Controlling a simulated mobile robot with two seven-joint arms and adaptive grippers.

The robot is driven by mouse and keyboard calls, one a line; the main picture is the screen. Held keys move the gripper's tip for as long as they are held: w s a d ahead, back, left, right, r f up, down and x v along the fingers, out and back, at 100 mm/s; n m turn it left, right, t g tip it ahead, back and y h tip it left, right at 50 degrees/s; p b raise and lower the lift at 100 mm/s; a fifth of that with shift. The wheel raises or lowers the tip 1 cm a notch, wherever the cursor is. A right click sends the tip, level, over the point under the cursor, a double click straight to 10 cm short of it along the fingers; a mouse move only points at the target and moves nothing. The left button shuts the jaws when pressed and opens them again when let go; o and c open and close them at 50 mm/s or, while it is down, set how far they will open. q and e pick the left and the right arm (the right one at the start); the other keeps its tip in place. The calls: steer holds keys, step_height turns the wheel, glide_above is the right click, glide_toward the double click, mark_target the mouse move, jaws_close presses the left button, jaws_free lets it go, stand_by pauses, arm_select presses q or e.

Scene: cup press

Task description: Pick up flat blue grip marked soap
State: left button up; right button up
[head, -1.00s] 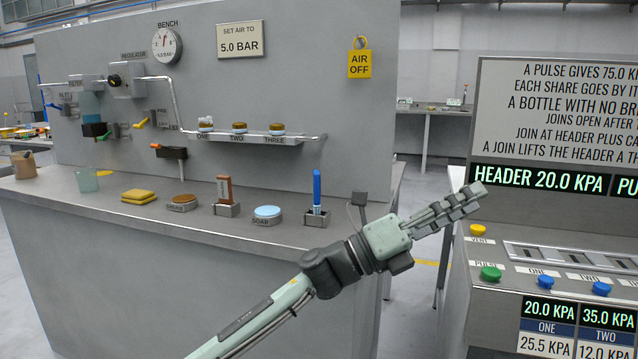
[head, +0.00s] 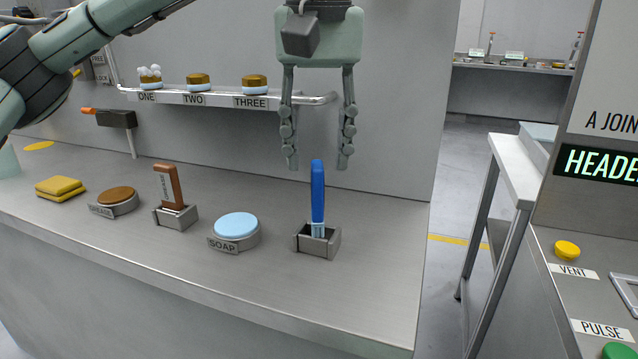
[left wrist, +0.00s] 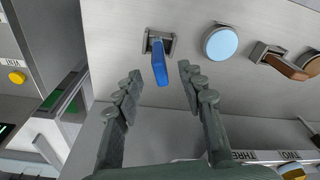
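The flat blue grip (head: 317,195) stands upright in a small grey holder (head: 318,243) near the right end of the bench. No marking can be read on it. The SOAP label (head: 222,246) is on the round dish to its left, which holds a light blue disc (head: 236,224). In the left wrist view the blue grip (left wrist: 160,65) shows between the open fingers (left wrist: 159,76). My right gripper is not in view.
A brown upright handle in a holder (head: 175,216), a brown round dish (head: 114,203) and yellow pads (head: 60,187) stand further left. A shelf rail (head: 220,97) with several capped items runs behind. The bench (head: 375,270) is clear right of the grip.

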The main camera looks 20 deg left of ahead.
mark_target(317, 196)
arm_select(q)
steer(key=shift+w+f, duration=0.1)
steer(key=shift+w, duration=0.2)
steer(key=shift+w+a+f, duration=0.1)
steer(key=shift+f, duration=0.25)
steer(key=f, duration=0.6)
steer(key=shift+w+a+f, duration=0.15)
steer(key=shift+w+f, duration=0.05)
steer(key=shift+f, duration=0.2)
steer(key=shift+c, duration=0.5)
jaws_close()
